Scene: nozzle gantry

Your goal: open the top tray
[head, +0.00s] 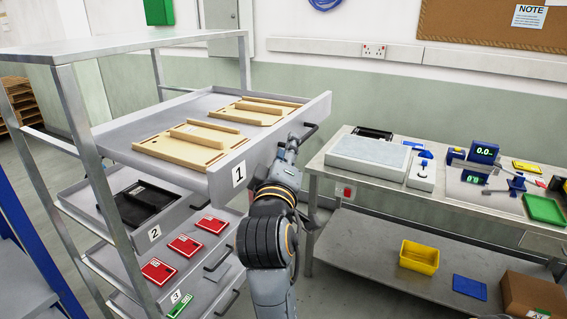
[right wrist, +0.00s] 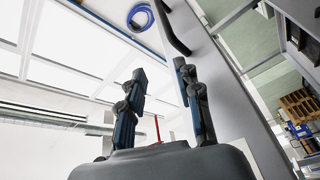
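The top tray (head: 118,140), labelled 1, is pulled out from the grey rack, well beyond the trays below. It carries wooden pieces (head: 190,143). Its dark handle (head: 311,129) is on the front panel, and the handle also shows in the right wrist view (right wrist: 174,28). My right gripper (head: 291,146) is at the handle's near end. In the right wrist view its two fingers (right wrist: 160,80) stand apart, with nothing visible between them. The handle lies past the tip of the right-hand finger; whether they touch is unclear. My left gripper is out of view.
Tray 2 (head: 73,197) holds a black item; tray 3 (head: 207,290) holds red and green items. A workbench (head: 323,178) stands on the right with tools, and a yellow bin (head: 419,257) and a cardboard box (head: 532,294) are on its lower shelf.

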